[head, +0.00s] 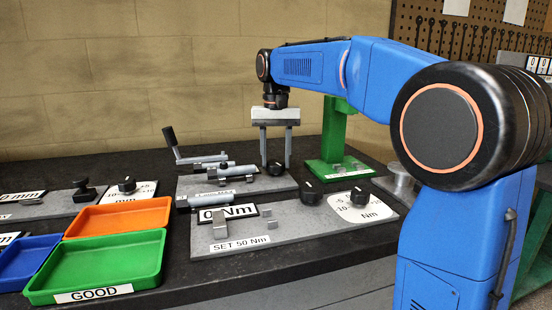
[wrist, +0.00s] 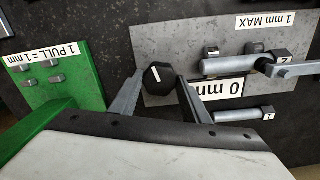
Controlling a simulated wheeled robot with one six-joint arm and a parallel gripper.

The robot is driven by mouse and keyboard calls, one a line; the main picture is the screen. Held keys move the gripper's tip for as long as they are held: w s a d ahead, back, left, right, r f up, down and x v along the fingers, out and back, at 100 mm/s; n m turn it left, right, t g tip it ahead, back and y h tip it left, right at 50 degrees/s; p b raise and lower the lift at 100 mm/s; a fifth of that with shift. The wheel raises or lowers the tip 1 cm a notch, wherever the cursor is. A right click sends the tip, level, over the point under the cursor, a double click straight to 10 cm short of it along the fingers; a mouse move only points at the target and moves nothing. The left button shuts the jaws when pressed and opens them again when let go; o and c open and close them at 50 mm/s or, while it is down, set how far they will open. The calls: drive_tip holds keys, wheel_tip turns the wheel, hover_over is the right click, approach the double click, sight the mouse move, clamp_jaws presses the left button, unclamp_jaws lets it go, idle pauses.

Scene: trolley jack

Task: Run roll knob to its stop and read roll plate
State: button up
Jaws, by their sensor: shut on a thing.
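My gripper (head: 276,160) points down over the middle grey fixture plate (head: 190,186). Its two fingers are shut on a black knob (wrist: 158,76) with a short white mark on its top, standing on that plate. No label naming it as the roll knob is legible. In the wrist view a white readout plate (wrist: 222,91) beside the knob reads "0 mm"; its left end is close to a finger. A label (wrist: 266,22) on the same fixture reads "1 mm MAX".
In front lies a plate with a "0 Nm" readout (head: 228,213), a "SET 50 Nm" label (head: 240,244) and two black knobs. A green stand (head: 335,140) rises right behind the gripper. A crank handle (head: 172,142) stands left. Green (head: 150,243) and orange (head: 163,205) trays are at left.

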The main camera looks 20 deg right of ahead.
drive_tip(key=m, duration=1.4)
drive_tip(key=shift+w+m, duration=0.1)
drive_tip(key=shift+m, duration=0.3)
drive_tip(key=m, duration=1.2)
drive_tip(key=o, duration=1)
drive_tip(key=shift+o, duration=0.2)
